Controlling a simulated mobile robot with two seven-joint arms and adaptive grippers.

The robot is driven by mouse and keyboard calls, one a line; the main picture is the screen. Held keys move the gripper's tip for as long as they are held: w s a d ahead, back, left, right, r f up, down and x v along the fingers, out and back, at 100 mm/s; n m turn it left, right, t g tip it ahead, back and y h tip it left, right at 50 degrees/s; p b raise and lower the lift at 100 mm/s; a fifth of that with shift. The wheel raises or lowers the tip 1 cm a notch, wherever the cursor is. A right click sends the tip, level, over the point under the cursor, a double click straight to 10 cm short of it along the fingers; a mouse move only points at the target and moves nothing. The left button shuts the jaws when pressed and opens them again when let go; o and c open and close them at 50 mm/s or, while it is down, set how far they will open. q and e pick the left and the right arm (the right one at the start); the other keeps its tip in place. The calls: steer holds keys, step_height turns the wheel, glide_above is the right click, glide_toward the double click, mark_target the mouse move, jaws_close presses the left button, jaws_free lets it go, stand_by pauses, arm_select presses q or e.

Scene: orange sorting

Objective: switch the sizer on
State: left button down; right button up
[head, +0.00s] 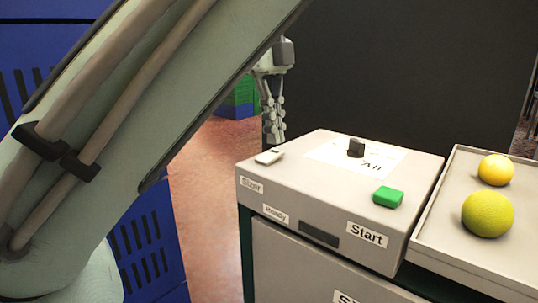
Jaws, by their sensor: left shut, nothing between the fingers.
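The sizer is a light grey box (325,205) in the middle right of the head view. A small white switch (269,157) sits on its top left corner, above a label that seems to read Sizer (252,185). A black knob (356,147) stands on a white "All" sheet, and a green button (388,197) is above the Start label (366,234). My left gripper (273,136) points down, shut and empty, at the box's back left, just above and behind the white switch in the picture. I cannot tell if it touches the box. My right gripper is out of view.
A grey tray (436,222) right of the box holds two yellowish round fruits (488,213). Blue crates (150,240) stand at the left, and a green and blue crate (238,99) is behind. A dark panel (405,75) rises behind the box. My arm covers the upper left.

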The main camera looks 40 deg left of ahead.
mark_target(275, 151)
arm_select(q)
steer(key=shift+f+b, duration=0.6)
steer(key=shift+f, duration=0.35)
stand_by(0.3)
steer(key=shift+r+p, duration=1.7)
steer(key=shift+r, duration=0.75)
steer(key=shift+r+p, duration=0.45)
steer(key=shift+r, duration=0.65)
